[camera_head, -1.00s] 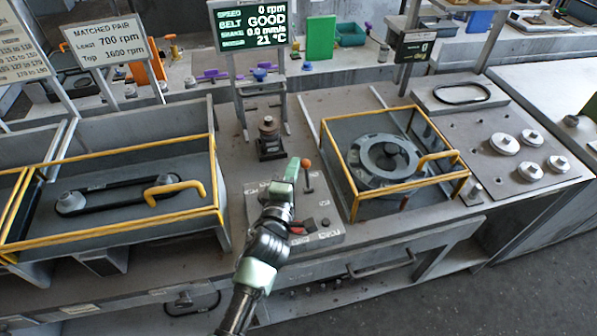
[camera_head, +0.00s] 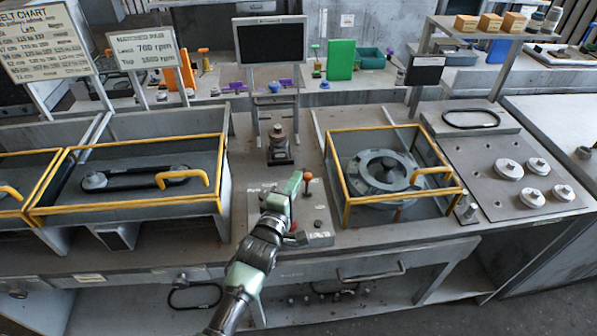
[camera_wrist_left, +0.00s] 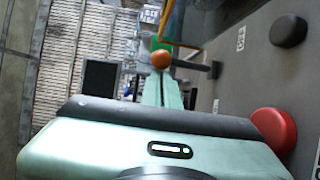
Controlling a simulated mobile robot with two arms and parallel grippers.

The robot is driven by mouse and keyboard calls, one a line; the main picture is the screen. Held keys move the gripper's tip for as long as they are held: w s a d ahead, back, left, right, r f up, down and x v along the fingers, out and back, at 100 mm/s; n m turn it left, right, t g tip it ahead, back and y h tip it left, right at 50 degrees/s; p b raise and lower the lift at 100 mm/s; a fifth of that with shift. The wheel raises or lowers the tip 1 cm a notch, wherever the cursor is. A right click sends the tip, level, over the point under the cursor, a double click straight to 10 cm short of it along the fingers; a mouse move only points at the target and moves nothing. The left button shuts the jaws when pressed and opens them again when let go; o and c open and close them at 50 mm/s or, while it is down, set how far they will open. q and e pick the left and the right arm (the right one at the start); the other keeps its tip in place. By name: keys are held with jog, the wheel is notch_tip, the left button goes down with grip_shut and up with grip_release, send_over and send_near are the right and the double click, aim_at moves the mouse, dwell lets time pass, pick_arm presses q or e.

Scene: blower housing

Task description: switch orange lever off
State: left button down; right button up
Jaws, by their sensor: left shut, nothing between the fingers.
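The orange lever knob (camera_head: 307,176) stands on a short dark stem above the control panel (camera_head: 318,213), near the panel's back. My left gripper (camera_head: 295,180) is shut and empty, with its tips just left of the knob. In the left wrist view the orange knob (camera_wrist_left: 161,59) is right at the tips of the shut left gripper (camera_wrist_left: 160,88), its dark stem running to the right. Whether they touch, I cannot tell. The display screen (camera_head: 271,42) behind is dark. My right gripper is not in view.
A red button (camera_wrist_left: 273,130) and a black knob (camera_wrist_left: 288,31) sit on the panel. A yellow-framed guard (camera_head: 344,178) over a round housing is to the right, and another yellow-framed bay (camera_head: 130,205) to the left. A dark stacked fixture (camera_head: 279,146) stands behind the panel.

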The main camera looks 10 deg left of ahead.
pick_arm(q)
jog(key=shift+s+d+f, duration=0.2)
jog(key=shift+s+f, duration=0.05)
jog(key=shift+s, duration=0.1)
jog(key=shift+s+d, duration=0.15)
jog(key=shift+s, duration=0.15)
pick_arm(e)
jog(key=shift+w+a+r, duration=0.15)
jog(key=shift+w+a, duration=0.05)
jog(key=shift+a, duration=0.3)
jog(key=shift+w+a+r, duration=0.1)
jog(key=shift+w+a, duration=0.1)
jog(key=shift+a, duration=0.25)
pick_arm(q)
jog(key=shift+s+f, duration=0.15)
jog(key=s, duration=0.2)
jog(key=s+b, duration=0.1)
jog(key=s, duration=0.2)
jog(key=s+a, duration=0.1)
jog(key=s, duration=0.1)
jog(key=shift+s+a+r, duration=0.1)
jog(key=shift+s+r, duration=0.1)
jog(key=shift+r, duration=0.05)
pick_arm(e)
jog(key=shift+s+d+f, duration=0.1)
jog(key=shift+d+f, duration=0.15)
jog(key=shift+f, duration=0.2)
jog(key=shift+s+d+f, duration=0.1)
jog(key=shift+d+f, duration=0.1)
jog(key=shift+f, duration=0.25)
